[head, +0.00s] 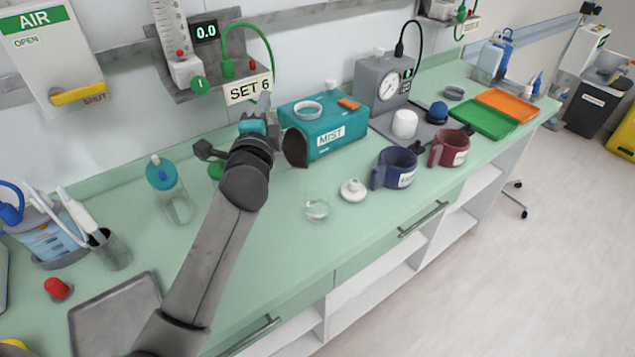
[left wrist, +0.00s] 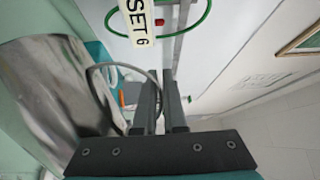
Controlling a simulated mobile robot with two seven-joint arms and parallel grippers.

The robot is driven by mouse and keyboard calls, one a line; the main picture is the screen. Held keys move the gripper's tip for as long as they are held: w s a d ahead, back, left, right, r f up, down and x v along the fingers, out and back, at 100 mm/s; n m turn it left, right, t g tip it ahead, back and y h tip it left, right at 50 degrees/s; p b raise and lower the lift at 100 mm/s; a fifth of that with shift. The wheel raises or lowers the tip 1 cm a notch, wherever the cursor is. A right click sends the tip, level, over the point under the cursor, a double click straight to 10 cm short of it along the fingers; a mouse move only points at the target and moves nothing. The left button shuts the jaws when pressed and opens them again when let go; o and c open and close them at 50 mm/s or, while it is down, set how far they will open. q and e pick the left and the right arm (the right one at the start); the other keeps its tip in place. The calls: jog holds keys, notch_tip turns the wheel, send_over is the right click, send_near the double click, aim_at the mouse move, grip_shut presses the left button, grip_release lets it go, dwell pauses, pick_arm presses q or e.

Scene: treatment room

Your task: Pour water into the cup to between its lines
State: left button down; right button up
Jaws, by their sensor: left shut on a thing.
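My left gripper (head: 258,128) is in the air above the back of the counter, left of the teal MIST box. In the head view part of the jug (head: 296,148) shows dark at the right of the wrist, seemingly tilted; the rest is hidden by my arm. The small clear cup (head: 317,207) stands on the counter, in front of and below the jug and apart from it. Its lines and water level are too small to read. My right gripper is not in view.
The MIST box (head: 325,135) stands behind the cup. A white lid-like piece (head: 354,190), a blue mug (head: 396,168) and a red mug (head: 450,148) are to the cup's right. The counter around the cup's front is clear.

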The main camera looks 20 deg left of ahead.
pick_arm(q)
jog(key=shift+a+r+n+g+p, duration=0.1)
jog(key=shift+a+n+g+p, duration=0.3)
jog(key=shift+p, duration=0.55)
jog(key=shift+w+a+n+p, duration=0.1)
jog(key=shift+a+n+p, duration=0.2)
jog(key=shift+a+n, duration=0.1)
dwell(1.1)
